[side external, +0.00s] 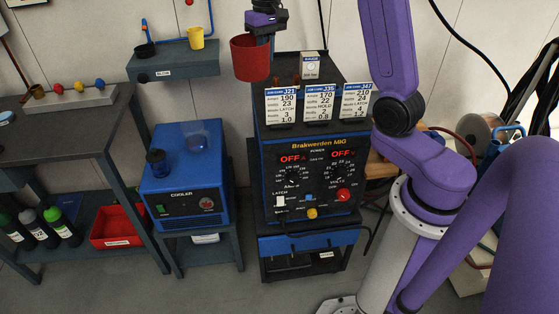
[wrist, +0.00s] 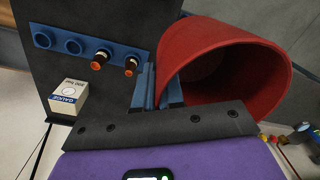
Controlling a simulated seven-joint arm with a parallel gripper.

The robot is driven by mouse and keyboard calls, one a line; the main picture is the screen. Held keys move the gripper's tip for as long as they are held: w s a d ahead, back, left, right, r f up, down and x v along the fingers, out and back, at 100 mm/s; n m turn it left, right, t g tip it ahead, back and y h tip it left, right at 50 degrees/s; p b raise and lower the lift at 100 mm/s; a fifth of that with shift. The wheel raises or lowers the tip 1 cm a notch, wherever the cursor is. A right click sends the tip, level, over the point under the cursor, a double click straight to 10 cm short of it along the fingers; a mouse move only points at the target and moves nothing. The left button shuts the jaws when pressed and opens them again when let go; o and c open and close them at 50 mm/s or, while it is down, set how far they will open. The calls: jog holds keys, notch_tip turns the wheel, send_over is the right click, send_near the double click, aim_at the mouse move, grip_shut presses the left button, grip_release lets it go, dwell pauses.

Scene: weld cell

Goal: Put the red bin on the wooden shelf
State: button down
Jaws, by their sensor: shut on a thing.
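My gripper (side external: 268,36) is shut on the wall of a round red bin (side external: 250,60) and holds it in the air, above and left of the black welding machine's top. In the wrist view the blue fingers (wrist: 158,88) pinch the near wall of the red bin (wrist: 228,68), whose open mouth shows. A light wooden surface (side external: 379,166), perhaps the wooden shelf, shows right of the welder, mostly hidden behind my arm.
The welder (side external: 308,170) carries upright cards and a small box (side external: 311,65). A blue cooler (side external: 185,175) stands left of it. A grey wall shelf (side external: 172,62) holds a yellow cup (side external: 196,38). A red tray (side external: 117,226) and bottles lie low at left.

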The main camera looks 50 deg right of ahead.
aim_at(251, 54)
jog(key=shift+w+a+n, duration=0.55)
jog(key=shift+a+n, duration=0.3)
jog(key=shift+w+a+n, duration=0.5)
jog(key=shift+a+n, duration=0.3)
jog(key=shift+n, duration=0.05)
jog(key=s+d+m, duration=1.2)
jog(key=d+m, duration=0.2)
jog(key=m, duration=0.2)
jog(key=shift+t, duration=0.3)
jog(key=w+d+f, duration=0.2)
jog(key=w+f, duration=0.1)
jog(key=w+d+f, duration=0.2)
jog(key=w+f, duration=0.1)
jog(key=w, duration=0.1)
jog(key=w+d+f, duration=0.2)
jog(key=w+f, duration=0.1)
jog(key=w, duration=0.1)
jog(key=shift+w, duration=0.1)
jog(key=shift+w+d+f, duration=0.15)
jog(key=shift+w+f, duration=0.15)
jog(key=shift+f, duration=1.65)
